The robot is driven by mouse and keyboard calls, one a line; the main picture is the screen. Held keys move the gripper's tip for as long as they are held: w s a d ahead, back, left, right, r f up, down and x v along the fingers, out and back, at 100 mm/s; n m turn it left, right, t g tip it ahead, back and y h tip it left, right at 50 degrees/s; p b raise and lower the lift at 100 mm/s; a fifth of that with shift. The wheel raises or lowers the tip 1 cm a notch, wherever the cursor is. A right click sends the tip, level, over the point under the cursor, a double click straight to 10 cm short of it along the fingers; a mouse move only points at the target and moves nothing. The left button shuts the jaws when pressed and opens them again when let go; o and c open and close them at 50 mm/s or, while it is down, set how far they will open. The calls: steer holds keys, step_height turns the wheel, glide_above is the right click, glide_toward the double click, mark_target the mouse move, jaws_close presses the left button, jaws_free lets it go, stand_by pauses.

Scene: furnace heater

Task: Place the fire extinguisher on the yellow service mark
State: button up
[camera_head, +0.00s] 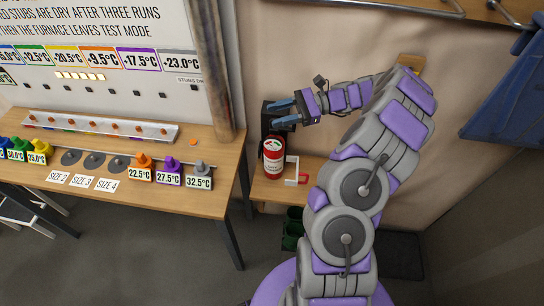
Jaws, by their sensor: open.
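A red cylinder (273,160) with a pale top and a white label, apparently the fire extinguisher, stands upright on a low wooden shelf (265,193) right of the bench. My gripper (283,112) appears above it in the picture, with its two blue-grey fingers pointing left, open and empty. The fingers overlap a black object (268,138) behind the cylinder, and I cannot tell whether they touch it. I cannot make out a yellow service mark.
A white bracket (291,172) with a red part stands just right of the cylinder. The wooden bench (215,158) on the left holds coloured weight-like pieces with temperature labels. Dark green boots (293,228) are below the shelf. Blue cloth (510,95) hangs at right.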

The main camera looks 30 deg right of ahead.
steer(key=s+d+f+m+t+h, duration=0.1)
steer(key=d+f+m+t, duration=0.3)
steer(key=d, duration=0.5)
steer(key=s+d+f+m+t, duration=0.2)
steer(key=d+f+m, duration=0.1)
steer(key=d+f, duration=0.5)
steer(key=shift+t, duration=0.3)
steer(key=b+x, duration=0.1)
steer(key=x, duration=0.6)
steer(key=r+b+x, duration=0.1)
steer(key=x, duration=0.3)
steer(key=shift+w+a+b, duration=0.15)
steer(key=shift+w+b, duration=0.15)
steer(key=shift+w, duration=0.15)
steer(key=w+a, duration=0.1)
steer(key=w+a+b, duration=0.1)
steer(key=shift+w+a+f+b, duration=0.2)
steer(key=shift+w+a+b, duration=0.05)
steer(key=shift+w+b, duration=0.05)
steer(key=shift+w+a+r, duration=0.1)
steer(key=shift+w+a, duration=0.2)
steer(key=shift+a, duration=0.25)
steer(key=c, duration=0.3)
jaws_close()
